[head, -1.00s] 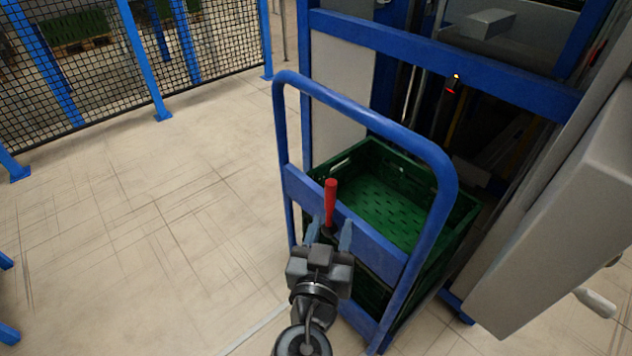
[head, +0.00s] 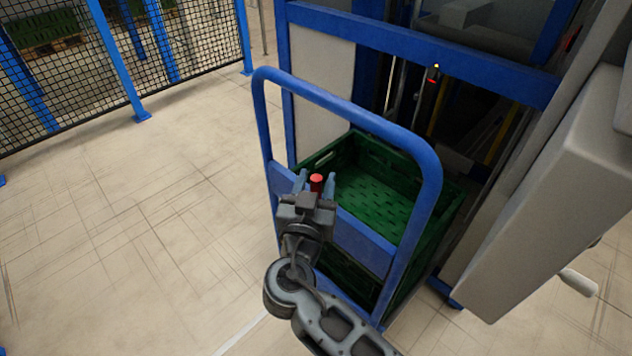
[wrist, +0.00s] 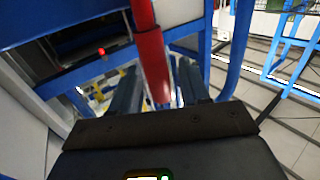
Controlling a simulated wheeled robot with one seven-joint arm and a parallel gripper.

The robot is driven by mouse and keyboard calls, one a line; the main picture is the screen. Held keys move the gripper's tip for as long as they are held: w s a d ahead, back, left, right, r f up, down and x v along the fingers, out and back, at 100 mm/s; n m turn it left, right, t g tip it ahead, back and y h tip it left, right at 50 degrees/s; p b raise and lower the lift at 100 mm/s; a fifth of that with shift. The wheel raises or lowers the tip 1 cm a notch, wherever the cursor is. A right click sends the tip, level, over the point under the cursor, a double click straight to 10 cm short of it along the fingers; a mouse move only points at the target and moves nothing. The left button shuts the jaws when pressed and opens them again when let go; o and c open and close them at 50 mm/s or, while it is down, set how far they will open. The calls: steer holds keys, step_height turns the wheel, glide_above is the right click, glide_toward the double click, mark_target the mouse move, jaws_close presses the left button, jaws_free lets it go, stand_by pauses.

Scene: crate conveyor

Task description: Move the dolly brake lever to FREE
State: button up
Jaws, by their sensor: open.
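The brake lever's red grip (head: 316,183) shows at the dolly's blue crossbar in the head view, its lower part hidden behind my gripper. My gripper (head: 314,184) is open, with one finger on each side of the red grip. In the wrist view the red lever (wrist: 152,62) runs down from the top edge to between the two fingers of my gripper (wrist: 158,88). I cannot tell whether either finger touches it. No FREE marking is readable.
A green crate (head: 440,196) sits on the dolly, above another one. A grey cabinet (head: 560,200) stands close on the right, and a blue machine frame (head: 420,52) behind. A mesh fence (head: 60,75) is at the far left. The floor to the left is clear.

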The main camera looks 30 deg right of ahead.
steer(key=shift+c, duration=0.4)
jaws_close()
steer(key=shift+w, duration=0.1)
steer(key=shift+w+a+f+n+g+y+p, duration=0.2)
steer(key=shift+w+a+f+n+g+p, duration=0.25)
steer(key=shift+w+n+g, duration=0.6)
steer(key=shift+w+a+f+n+g+y+p, duration=0.2)
steer(key=shift+w+a+f+n+g+p, duration=0.35)
steer(key=shift+w, duration=0.9)
steer(key=shift+w+a+f+n+g+y+p, duration=0.25)
steer(key=shift+w+f+n+g+p, duration=0.3)
steer(key=shift+w+n, duration=0.7)
